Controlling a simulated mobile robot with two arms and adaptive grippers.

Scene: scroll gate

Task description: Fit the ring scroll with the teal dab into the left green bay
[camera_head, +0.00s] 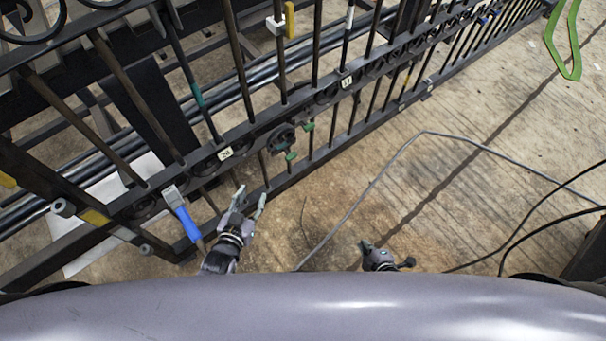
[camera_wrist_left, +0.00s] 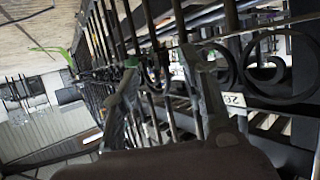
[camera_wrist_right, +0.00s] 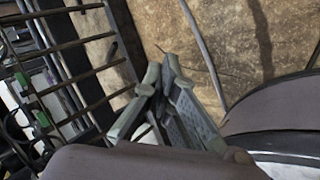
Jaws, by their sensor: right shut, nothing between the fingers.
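A dark round scroll piece (camera_head: 283,138) shows at the gate's lower rail in the head view. Green marks (camera_head: 291,156) and (camera_head: 308,126) sit beside it. I cannot tell whether it carries the teal dab or which bay it is in. A teal band (camera_head: 197,95) shows on a gate bar further left. My left gripper (camera_head: 250,196) is open and empty, in front of the gate and below the round piece. Its spread fingers also show in the left wrist view (camera_wrist_left: 162,75), close to the bars. My right gripper (camera_head: 367,244) is shut and empty, low and away from the gate.
The black gate (camera_head: 330,140) runs diagonally with scrolls and number plates (camera_head: 225,153) along its rail. A blue-handled tool (camera_head: 187,222) is left of my left gripper. A grey cable (camera_head: 370,190) crosses the floor. A green frame (camera_head: 566,55) stands far right.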

